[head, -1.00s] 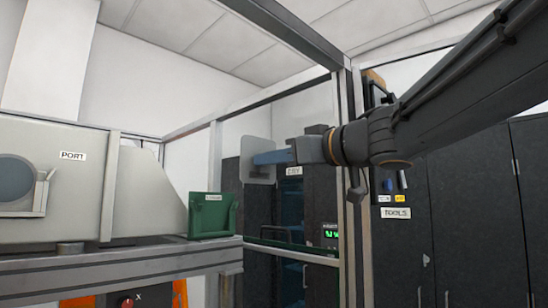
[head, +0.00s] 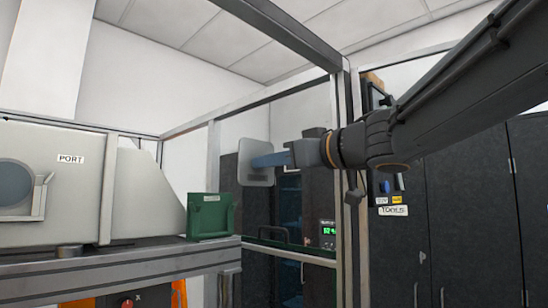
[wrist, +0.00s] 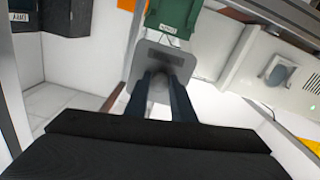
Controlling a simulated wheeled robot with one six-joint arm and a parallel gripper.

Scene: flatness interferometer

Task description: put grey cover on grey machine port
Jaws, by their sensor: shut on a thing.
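The grey cover (head: 256,150) is a flat plate with rounded corners, held upright in the air in the head view. My gripper (head: 268,160) is shut on it, and its fingers reach it from the right. In the wrist view the cover (wrist: 180,60) lies beyond my blue-grey fingers, which close on a knob at its middle. The grey machine (head: 75,225) stands at the left of the head view. Its port (head: 14,184) is a round dark opening with a frame below it, under a PORT label. The port also shows at the right of the wrist view (wrist: 278,74), apart from the cover.
A green holder (head: 210,215) stands at the end of the machine's bench, below and left of the cover. A metal frame post (head: 345,200) stands just behind my arm. Dark cabinets (head: 460,220) line the right side. Open space lies between cover and machine.

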